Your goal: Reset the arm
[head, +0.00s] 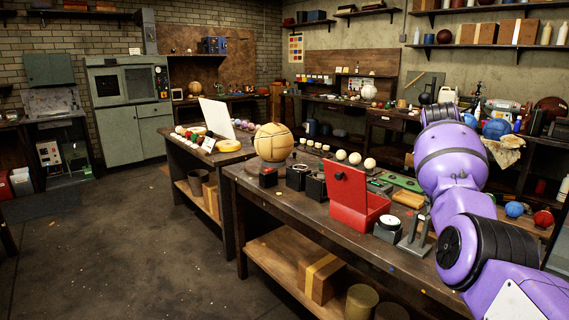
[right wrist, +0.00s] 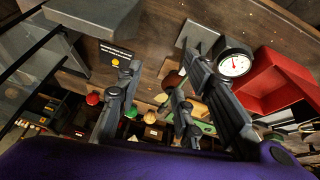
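My right arm (head: 455,160), purple with black joints, comes in from the right edge of the head view and reaches over the right end of the workbench. Its gripper cannot be made out in the head view. In the right wrist view my right gripper (right wrist: 152,92) has its dark fingers spread apart, with nothing held between them. My left arm and left gripper are not in view.
The workbench (head: 300,205) holds a tan leather ball (head: 273,142), a red open box (head: 352,200), a round gauge (head: 388,228) and a grey metal stand (head: 415,238). The gauge also shows close to the gripper in the right wrist view (right wrist: 235,65). The floor (head: 120,240) at left is clear.

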